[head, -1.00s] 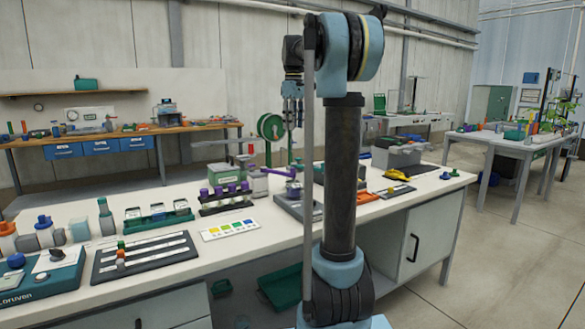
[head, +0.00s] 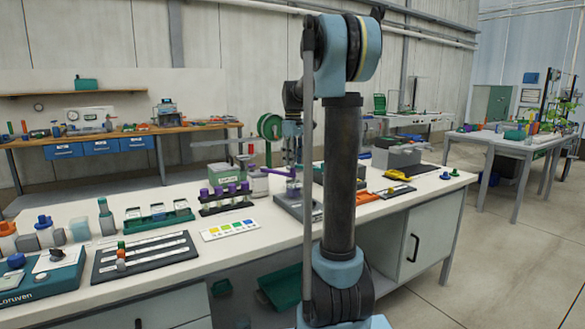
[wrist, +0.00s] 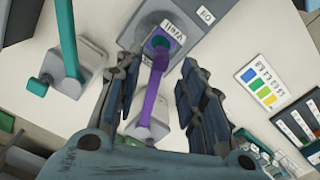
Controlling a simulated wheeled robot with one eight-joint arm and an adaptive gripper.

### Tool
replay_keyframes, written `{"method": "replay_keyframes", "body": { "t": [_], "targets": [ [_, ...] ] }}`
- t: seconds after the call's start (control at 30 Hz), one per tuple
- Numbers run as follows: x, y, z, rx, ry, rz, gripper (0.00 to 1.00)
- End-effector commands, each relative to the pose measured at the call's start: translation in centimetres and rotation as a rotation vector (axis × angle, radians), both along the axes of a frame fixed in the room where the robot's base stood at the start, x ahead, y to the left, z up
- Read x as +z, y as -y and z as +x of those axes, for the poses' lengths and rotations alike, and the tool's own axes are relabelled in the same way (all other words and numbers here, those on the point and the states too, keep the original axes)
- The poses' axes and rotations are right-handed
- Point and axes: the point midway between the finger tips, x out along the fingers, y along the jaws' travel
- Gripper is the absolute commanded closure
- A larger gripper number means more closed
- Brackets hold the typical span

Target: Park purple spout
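The purple spout (wrist: 153,88) is a long purple arm in the wrist view. My gripper (wrist: 161,66) is open, with one dark finger on each side of the spout and visible gaps between. In the head view the purple spout (head: 279,172) shows on the bench, with my gripper (head: 291,135) above it, partly hidden behind my arm.
A teal spout (wrist: 66,38) with grey blocks stands left in the wrist view. A grey box (head: 396,154) is right.

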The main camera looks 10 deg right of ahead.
Motion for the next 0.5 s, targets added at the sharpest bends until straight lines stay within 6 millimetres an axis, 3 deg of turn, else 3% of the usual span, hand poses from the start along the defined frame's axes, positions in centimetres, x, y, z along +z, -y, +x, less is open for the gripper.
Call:
{"method": "replay_keyframes", "body": {
  "t": [0.2,0.5],
  "targets": [
    [-2.3,0.0,0.0,0.0,0.0,0.0,0.63],
    [-2.9,0.0,0.0,0.0,0.0,0.0,0.63]
  ]
}}
